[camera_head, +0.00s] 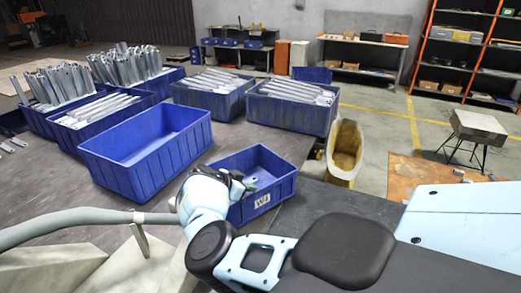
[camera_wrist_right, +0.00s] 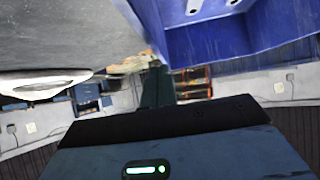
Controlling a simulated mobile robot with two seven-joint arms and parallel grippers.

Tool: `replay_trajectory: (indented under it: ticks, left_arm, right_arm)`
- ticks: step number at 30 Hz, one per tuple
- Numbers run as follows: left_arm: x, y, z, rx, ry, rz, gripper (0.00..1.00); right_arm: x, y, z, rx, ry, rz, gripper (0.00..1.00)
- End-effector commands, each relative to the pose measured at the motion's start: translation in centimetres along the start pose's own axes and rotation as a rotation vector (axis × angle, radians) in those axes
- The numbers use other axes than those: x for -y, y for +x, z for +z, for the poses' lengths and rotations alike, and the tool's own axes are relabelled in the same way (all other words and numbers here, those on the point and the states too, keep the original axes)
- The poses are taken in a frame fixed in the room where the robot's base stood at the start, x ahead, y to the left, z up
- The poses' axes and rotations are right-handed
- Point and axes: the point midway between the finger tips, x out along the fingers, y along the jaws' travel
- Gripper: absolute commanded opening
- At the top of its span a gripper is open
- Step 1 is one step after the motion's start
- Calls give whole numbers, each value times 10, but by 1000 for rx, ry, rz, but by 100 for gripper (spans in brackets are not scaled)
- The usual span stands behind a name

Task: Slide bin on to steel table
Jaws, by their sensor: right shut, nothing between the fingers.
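A small blue bin (camera_head: 278,192) with a white label on its front sits at the right edge of the grey-brown table top (camera_head: 50,200). A few small metal pieces show inside it. My right gripper (camera_head: 246,186) is shut and empty at the bin's near left side, overlapping its rim in the head view; whether it touches the bin I cannot tell. In the right wrist view the shut fingers (camera_wrist_right: 157,88) point away beside the blue bin (camera_wrist_right: 235,40), which fills the upper right. My left gripper is in neither view.
A larger empty blue bin (camera_head: 150,165) stands to the left of the small one. Behind it are several blue bins of galvanized brackets (camera_head: 292,92). A worn yellowish chute (camera_head: 344,150) stands right of the table. A grey tube (camera_head: 85,224) crosses at the near left.

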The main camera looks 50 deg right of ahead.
Motion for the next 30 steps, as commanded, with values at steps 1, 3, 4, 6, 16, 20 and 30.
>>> replay_trajectory:
  ticks: [1,3,4,6,16,20,30]
  left_arm:
    - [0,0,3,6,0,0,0]
    - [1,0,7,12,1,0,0]
    - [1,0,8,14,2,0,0]
    - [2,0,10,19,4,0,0]
    - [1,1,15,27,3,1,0]
    - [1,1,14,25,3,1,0]
    - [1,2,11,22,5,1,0]
  right_arm:
    - [1,-10,8,0,-3,-3,0]
    - [1,-21,16,0,-2,-2,0]
    - [1,-25,19,0,-2,-3,0]
    - [0,-35,25,0,-1,-1,0]
    - [1,-58,39,-2,1,-1,0]
    - [1,-59,39,-2,2,-1,0]
    - [0,-55,36,-18,7,-6,0]
